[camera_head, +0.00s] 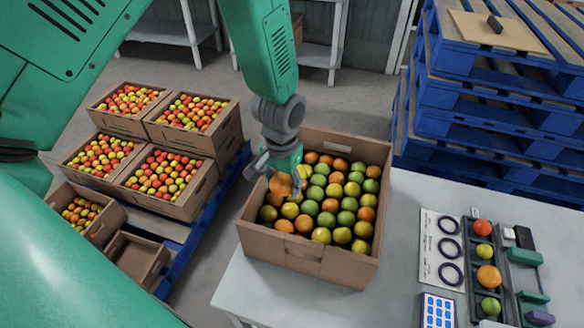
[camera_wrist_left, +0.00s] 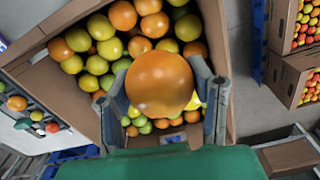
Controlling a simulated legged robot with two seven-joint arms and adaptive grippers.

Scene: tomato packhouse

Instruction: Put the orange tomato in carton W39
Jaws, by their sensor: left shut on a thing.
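My left gripper (camera_head: 272,174) is shut on an orange tomato (camera_head: 281,185). It holds the tomato over the left part of an open cardboard carton (camera_head: 312,262), which stands on the table and is full of green, yellow and orange tomatoes. In the left wrist view the orange tomato (camera_wrist_left: 160,84) sits between the two fingers of the left gripper (camera_wrist_left: 165,100), with the carton's tomatoes behind it. The exact gap to them is hard to judge. No readable W39 marking shows on the carton. My right gripper is not in view.
A dark tray (camera_head: 476,262) at the right of the grey table (camera_head: 394,257) holds several tomatoes in a row, near a ring card (camera_head: 441,248) and a keypad (camera_head: 437,311). Filled cartons (camera_head: 200,190) stand on a blue pallet at left. Stacked blue pallets (camera_head: 480,115) rise behind.

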